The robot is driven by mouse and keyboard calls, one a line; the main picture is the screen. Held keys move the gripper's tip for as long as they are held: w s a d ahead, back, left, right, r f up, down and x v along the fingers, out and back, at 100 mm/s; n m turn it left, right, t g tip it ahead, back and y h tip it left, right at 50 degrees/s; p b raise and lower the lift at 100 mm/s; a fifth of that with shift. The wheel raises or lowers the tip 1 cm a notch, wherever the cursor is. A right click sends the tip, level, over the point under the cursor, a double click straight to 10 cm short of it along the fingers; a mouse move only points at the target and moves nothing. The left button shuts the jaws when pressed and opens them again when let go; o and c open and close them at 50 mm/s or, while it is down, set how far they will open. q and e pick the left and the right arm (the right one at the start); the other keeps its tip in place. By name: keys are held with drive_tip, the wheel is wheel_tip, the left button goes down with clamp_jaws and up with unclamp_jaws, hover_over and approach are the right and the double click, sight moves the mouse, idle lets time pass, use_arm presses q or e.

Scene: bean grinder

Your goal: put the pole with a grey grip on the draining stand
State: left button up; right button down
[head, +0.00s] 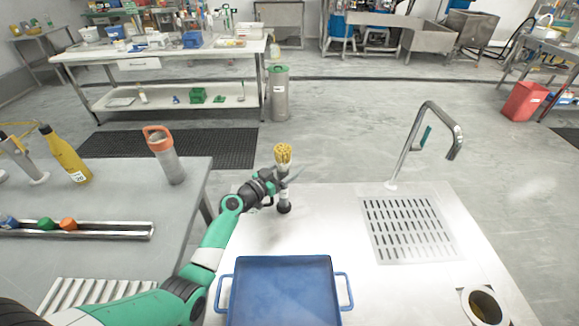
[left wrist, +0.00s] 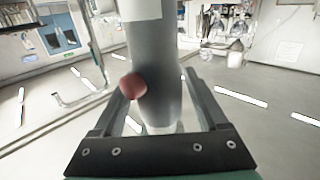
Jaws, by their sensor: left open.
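A slim upright thing (head: 284,154) with a yellow top, a pale shaft and a dark foot stands on the steel table; it seems to be the pole. My left gripper (head: 280,183) is at its middle. In the left wrist view a thick grey grip (left wrist: 153,75) with a round red knob (left wrist: 132,87) stands between my open fingers (left wrist: 158,118), with gaps on both sides. The slotted draining surface (head: 408,229) lies at the right of the steel table, bare. I cannot tell whether it or the slatted rack (head: 92,291) at the lower left is the draining stand.
A blue tray (head: 283,262) with handles lies in front of my left gripper. A curved tap (head: 402,160) rises behind the slotted area, and a round opening (head: 484,306) is at the lower right. An orange-topped bottle (head: 167,158) and a yellow bottle (head: 66,157) stand on the left table.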

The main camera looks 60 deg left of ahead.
use_arm(q)
drive_tip(key=p+v, duration=0.2)
drive_tip(key=v, duration=1)
drive_tip(key=shift+r, duration=0.2)
